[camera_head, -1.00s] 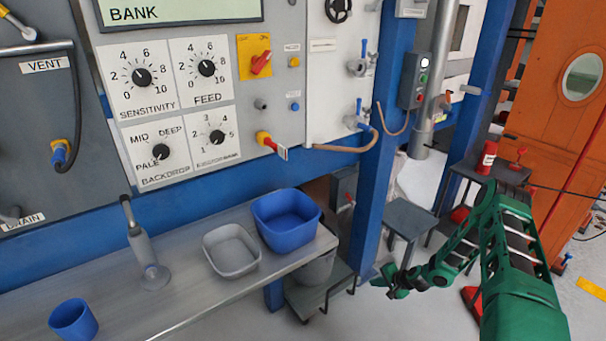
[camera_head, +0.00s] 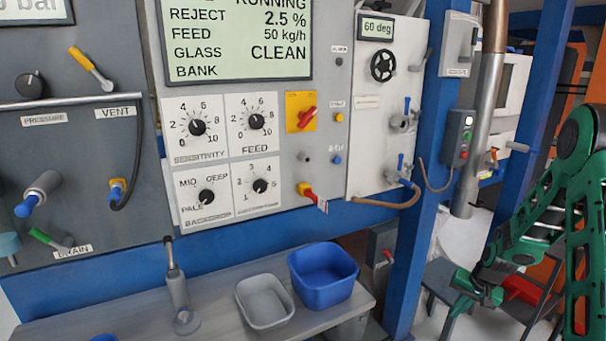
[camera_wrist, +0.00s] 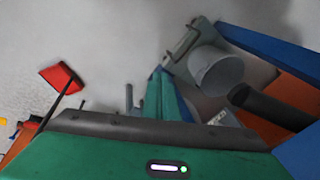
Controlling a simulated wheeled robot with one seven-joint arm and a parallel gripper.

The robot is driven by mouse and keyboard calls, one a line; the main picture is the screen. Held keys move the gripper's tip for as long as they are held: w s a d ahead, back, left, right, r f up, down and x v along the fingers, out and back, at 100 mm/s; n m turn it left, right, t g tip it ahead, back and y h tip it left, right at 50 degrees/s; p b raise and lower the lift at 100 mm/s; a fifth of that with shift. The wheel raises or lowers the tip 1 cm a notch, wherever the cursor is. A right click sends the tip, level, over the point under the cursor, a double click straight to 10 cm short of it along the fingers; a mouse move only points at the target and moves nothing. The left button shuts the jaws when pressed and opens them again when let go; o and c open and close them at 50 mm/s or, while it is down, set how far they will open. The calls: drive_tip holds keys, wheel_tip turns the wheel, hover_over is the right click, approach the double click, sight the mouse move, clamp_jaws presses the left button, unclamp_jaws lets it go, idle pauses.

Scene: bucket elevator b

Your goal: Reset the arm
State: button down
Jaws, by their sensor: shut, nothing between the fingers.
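My green arm is folded at the right of the head view, in front of the blue post. My gripper (camera_head: 480,292) hangs at its lower end, small in the picture, with nothing seen in it. In the wrist view the green fingers (camera_wrist: 160,98) are together and empty, pointing toward the grey floor. My gripper is apart from the bench and the panel, to the right of both.
A blue bin (camera_head: 323,277) and a grey bin (camera_head: 265,302) stand on the bench (camera_head: 225,319) at left of my arm. The blue post (camera_head: 420,200) rises between panel and arm. In the wrist view a grey bucket (camera_wrist: 215,72) and red object (camera_wrist: 61,77) are near the floor.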

drive_tip(key=s+r+g+h, duration=0.2)
drive_tip(key=s+r, duration=1.5)
drive_tip(key=r, duration=0.3)
drive_tip(key=s+a+r, duration=0.3)
drive_tip(key=s, duration=0.7)
drive_tip(key=s+a+r+g, duration=0.1)
drive_tip(key=s+a+r, duration=0.2)
drive_tip(key=s, duration=0.7)
drive_tip(key=shift+s+a+r+n+y, duration=0.15)
drive_tip(key=shift+s+r+n+y, duration=0.15)
drive_tip(key=shift+s+r+y, duration=0.1)
drive_tip(key=shift+w+f, duration=0.3)
drive_tip(key=shift+w, duration=0.35)
